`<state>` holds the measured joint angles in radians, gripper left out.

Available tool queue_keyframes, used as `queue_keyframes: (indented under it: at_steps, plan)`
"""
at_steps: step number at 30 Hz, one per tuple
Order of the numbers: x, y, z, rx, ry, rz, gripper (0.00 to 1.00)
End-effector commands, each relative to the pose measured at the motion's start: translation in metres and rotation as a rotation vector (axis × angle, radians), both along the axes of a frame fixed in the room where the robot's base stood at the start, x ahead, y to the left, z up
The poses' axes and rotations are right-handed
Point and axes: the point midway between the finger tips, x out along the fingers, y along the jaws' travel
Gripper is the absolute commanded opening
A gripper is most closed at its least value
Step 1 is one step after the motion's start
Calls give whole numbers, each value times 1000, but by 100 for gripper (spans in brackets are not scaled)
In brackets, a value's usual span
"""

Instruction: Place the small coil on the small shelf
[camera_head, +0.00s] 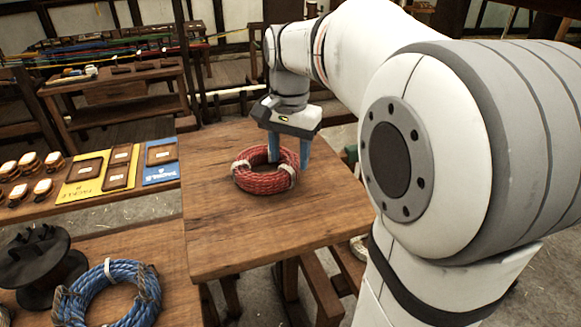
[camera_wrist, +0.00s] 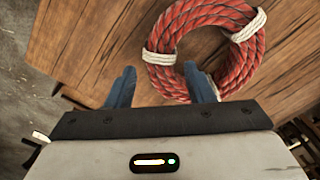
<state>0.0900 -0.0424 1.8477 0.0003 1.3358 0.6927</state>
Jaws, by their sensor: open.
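A red rope coil with white bindings (camera_head: 257,181) lies flat on a wooden table top (camera_head: 215,235). It also shows in the wrist view (camera_wrist: 240,75), right of centre. My gripper (camera_head: 288,150) is open over the coil, its blue fingers pointing down. In the wrist view my gripper (camera_wrist: 160,88) has one finger at the coil's near rim and the other out over bare wood; I cannot tell whether it touches the rope. A blue rope coil (camera_head: 112,290) lies on a lower wooden surface at the front left. I cannot tell which surface is the small shelf.
A black spool (camera_head: 38,265) stands beside the blue coil. Yellow and blue boards (camera_head: 95,172) with wooden trays and several small blocks (camera_head: 25,170) lie on the left bench. A wooden bench (camera_head: 120,85) stands behind. The table's front part is bare.

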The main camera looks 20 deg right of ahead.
Motion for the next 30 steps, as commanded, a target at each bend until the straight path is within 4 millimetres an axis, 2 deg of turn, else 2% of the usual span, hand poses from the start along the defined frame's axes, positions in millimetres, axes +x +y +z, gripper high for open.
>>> queue_keyframes:
  at_steps: [1, 6, 12, 17, 30]
  plan:
    - [1, 0, 12, 0, -6, 0, 48]
    - [0, 0, 47, -1, -4, -1, 48]
    - [0, -1, 72, 0, -1, -1, 48]
    - [0, -1, 77, 0, 0, -1, 48]
    - [0, -1, 77, 0, 0, -2, 48]
